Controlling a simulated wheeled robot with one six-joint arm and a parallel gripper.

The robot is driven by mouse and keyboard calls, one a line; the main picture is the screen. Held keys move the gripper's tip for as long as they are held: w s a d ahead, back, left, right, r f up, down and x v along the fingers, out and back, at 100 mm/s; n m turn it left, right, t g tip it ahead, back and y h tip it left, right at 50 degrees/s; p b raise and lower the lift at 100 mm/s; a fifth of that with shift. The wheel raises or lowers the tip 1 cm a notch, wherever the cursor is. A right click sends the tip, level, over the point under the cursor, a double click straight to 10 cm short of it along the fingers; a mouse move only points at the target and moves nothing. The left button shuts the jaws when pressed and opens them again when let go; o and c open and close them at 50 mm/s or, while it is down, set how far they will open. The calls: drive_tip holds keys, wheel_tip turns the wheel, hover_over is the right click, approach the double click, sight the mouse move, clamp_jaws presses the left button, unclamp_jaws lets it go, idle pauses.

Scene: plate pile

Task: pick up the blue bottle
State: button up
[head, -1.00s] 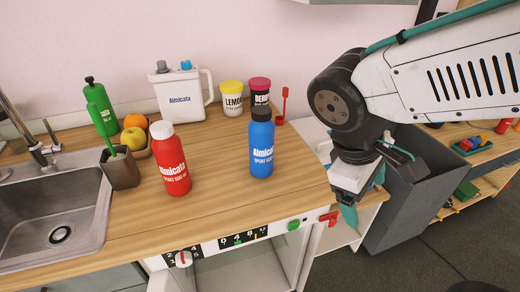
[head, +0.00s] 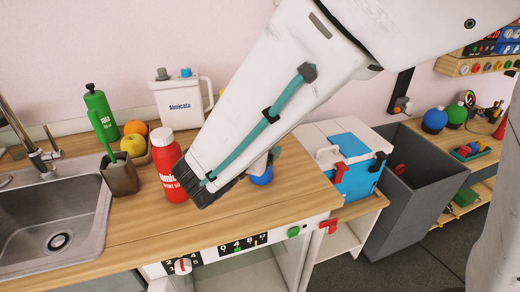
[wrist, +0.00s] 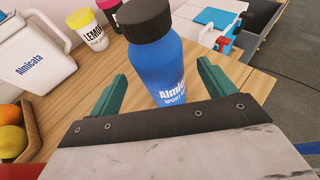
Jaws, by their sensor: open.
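The blue bottle (wrist: 161,72) with a black cap stands upright on the wooden counter (head: 215,225). In the wrist view it is between the two green fingers of my gripper (wrist: 160,90), a little ahead of them, with a gap on each side. My gripper is open and empty. In the head view my arm hides most of the bottle; only a small blue part of it (head: 262,176) shows below the arm.
A red bottle (head: 166,160) stands on the counter left of my arm. A white jug (head: 180,101), a fruit tray (wrist: 18,132) and a yellow-lidded tub (wrist: 88,28) are around it. The sink (head: 50,215) is at the left. A blue-and-white box (head: 350,146) stands beyond the counter's right end.

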drive_tip(key=x, duration=0.4)
drive_tip(key=shift+w+d+f, duration=0.1)
drive_tip(key=shift+w+f, duration=0.05)
drive_tip(key=shift+w, duration=0.05)
drive_tip(key=c, duration=1.4)
